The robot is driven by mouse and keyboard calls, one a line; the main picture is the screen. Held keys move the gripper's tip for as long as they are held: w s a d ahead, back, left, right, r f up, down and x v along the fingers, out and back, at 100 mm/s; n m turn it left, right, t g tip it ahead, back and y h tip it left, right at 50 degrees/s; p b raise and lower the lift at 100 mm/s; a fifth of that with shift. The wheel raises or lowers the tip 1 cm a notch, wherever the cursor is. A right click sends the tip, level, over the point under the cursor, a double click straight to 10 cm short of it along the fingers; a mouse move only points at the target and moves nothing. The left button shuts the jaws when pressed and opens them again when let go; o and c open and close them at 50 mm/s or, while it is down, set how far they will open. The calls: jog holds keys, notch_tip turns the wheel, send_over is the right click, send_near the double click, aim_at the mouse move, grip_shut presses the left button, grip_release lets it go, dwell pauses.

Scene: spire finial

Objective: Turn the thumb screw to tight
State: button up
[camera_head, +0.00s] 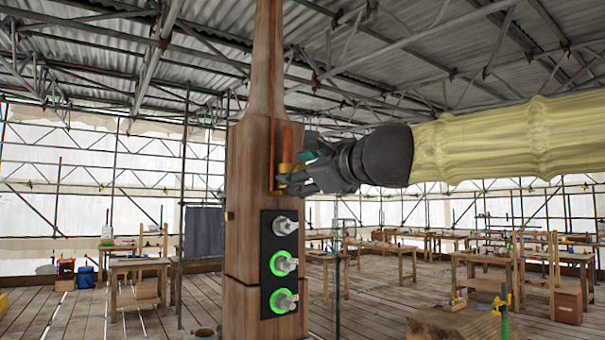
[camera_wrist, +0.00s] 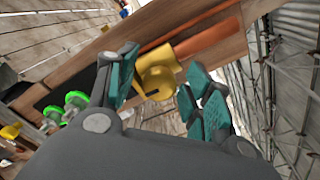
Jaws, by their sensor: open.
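The wooden spire post (camera_head: 243,190) stands upright in the head view. A yellow brass-like thumb screw (camera_wrist: 157,80) sits on its face in the wrist view, beside an orange-brown strip (camera_wrist: 205,43); in the head view the screw (camera_head: 284,169) is partly hidden by my gripper (camera_head: 296,164). In the wrist view my gripper (camera_wrist: 160,76) is open, with one finger on each side of the screw. Gaps show between the fingers and the screw there. Whether a finger touches it in the head view I cannot tell.
Below on the post is a black panel (camera_head: 267,245) with three grey knobs; the middle knob (camera_head: 285,263) and bottom knob (camera_head: 284,300) have lit green rings, the top knob (camera_head: 285,226) none. Workbenches (camera_head: 490,262) stand behind on the plank floor. The air right of the post is clear below my arm.

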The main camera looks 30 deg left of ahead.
jog(key=v, duration=1.2)
jog(key=shift+f, duration=0.1)
